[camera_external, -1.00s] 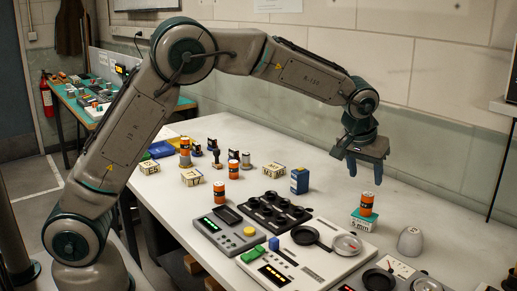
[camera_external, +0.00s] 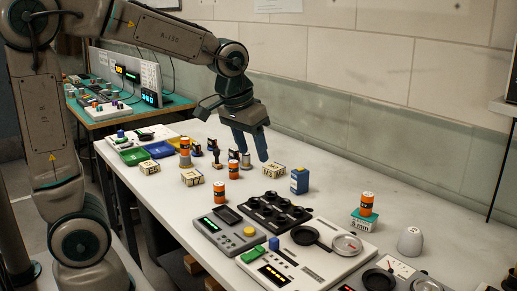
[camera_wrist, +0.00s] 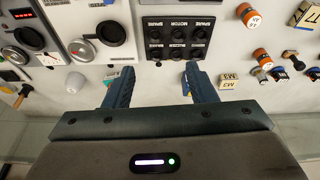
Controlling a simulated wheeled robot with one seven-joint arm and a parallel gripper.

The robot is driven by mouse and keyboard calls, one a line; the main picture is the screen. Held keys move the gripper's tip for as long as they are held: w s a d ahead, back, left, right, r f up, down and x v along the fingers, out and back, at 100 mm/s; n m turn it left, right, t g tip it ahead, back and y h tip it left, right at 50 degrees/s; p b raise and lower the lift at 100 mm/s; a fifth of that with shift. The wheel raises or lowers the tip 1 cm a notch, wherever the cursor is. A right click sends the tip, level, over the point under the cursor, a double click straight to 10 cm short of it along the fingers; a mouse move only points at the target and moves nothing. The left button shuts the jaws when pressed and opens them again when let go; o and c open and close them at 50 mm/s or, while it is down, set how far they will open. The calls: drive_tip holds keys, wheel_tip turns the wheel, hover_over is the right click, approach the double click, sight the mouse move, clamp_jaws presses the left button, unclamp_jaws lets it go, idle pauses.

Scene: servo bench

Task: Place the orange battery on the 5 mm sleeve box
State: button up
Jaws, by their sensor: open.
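An orange battery (camera_external: 366,204) with a dark band stands upright on top of the teal and white 5 mm sleeve box (camera_external: 362,222), at the right of the bench in the external view. My gripper (camera_external: 251,152) is open and empty, above the back of the bench, well left of that battery and apart from it. In the wrist view my gripper (camera_wrist: 158,72) shows its two blue fingers spread with nothing between them. A bit of teal shows beside the left finger, but I cannot clearly make out the battery there.
Other orange batteries stand farther left, one alone (camera_external: 219,193). A blue box (camera_external: 299,181), cream boxes (camera_external: 191,178), a black knob panel (camera_external: 274,210) and a white cone-shaped item (camera_external: 410,241) stand around. The bench between blue box and sleeve box is mostly clear.

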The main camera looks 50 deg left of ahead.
drive_tip(key=s+a+f, duration=0.2)
drive_tip(key=s, duration=0.5)
drive_tip(key=s+a+f, duration=0.2)
drive_tip(key=s, duration=0.6)
drive_tip(key=shift+m, duration=0.4)
drive_tip(key=shift+f, duration=0.15)
drive_tip(key=s+d+f+n+g+y+b, duration=0.1)
drive_tip(key=s+d+f+g+b, duration=0.15)
drive_tip(key=f+b, duration=1.1)
drive_tip(key=s+d+f+g+y+b, duration=0.15)
drive_tip(key=d+f+b, duration=0.25)
drive_tip(key=f+b, duration=1)
drive_tip(key=s+d+f+n+g+y+b, duration=0.1)
drive_tip(key=s+d+f+b, duration=0.2)
drive_tip(key=f+b, duration=1.1)
drive_tip(key=w+a+f+m+t+h+b, duration=0.2)
drive_tip(key=w+a+f+h+b, duration=0.1)
drive_tip(key=w+a+f+b, duration=0.2)
drive_tip(key=w+a+f, duration=0.2)
drive_tip(key=a+f, duration=0.2)
drive_tip(key=shift+w, duration=0.35)
